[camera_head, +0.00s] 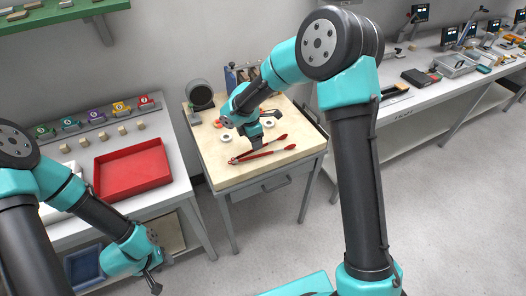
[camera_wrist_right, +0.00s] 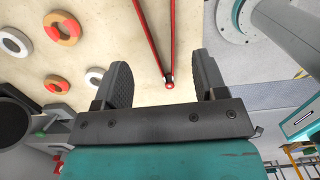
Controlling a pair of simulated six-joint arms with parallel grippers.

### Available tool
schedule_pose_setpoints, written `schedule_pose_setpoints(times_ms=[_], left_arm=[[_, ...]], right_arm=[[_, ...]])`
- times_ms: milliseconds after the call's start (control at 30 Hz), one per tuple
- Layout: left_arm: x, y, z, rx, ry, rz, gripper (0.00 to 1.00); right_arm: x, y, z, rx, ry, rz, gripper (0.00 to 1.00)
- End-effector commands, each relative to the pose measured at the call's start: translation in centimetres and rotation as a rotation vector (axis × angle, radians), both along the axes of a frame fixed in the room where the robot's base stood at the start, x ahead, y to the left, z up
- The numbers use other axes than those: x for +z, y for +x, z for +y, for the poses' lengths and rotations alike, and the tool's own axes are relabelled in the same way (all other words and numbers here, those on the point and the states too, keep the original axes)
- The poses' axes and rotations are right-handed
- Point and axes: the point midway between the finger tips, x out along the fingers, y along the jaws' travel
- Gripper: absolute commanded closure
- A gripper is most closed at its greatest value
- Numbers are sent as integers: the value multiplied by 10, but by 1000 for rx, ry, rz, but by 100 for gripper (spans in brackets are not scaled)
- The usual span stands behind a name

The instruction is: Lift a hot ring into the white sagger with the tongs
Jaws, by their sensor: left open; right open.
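Red tongs (camera_head: 262,153) lie on the wooden-topped table, their joined end to the left and their two legs spread to the right. My right gripper (camera_head: 250,140) is open above the table by the joined end. In the right wrist view the tongs (camera_wrist_right: 153,42) point their joined end into the gap between the open fingers (camera_wrist_right: 164,80), with nothing gripped. Red-and-tan rings (camera_wrist_right: 57,85) and white rings (camera_wrist_right: 14,42) lie beside the tongs. My left gripper (camera_head: 154,283) is low at the left, open, away from the table. I cannot make out the white sagger for certain.
A red tray (camera_head: 132,170) sits on the left bench, with several coloured numbered blocks behind it. A round dark device (camera_head: 200,96) stands at the table's back left. A long bench (camera_head: 425,100) with tools runs along the right wall. The floor (camera_head: 440,200) is clear.

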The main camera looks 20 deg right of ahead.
Motion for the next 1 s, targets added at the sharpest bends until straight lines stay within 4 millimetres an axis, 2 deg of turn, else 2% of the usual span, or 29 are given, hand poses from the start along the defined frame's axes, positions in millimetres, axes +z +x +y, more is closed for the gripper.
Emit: schedule_pose_setpoints(times_ms=[500, 700, 1000], left_arm=[[0, 0, 0, 0, 0, 0, 57], [0, 0, 0, 0, 0, 0, 57], [0, 0, 0, 0, 0, 0, 57]], right_arm=[[-59, 0, -6, -1, 1, 3, 35], [-69, 1, -7, -2, 1, 1, 35], [-70, 1, -7, -1, 1, 0, 35]])
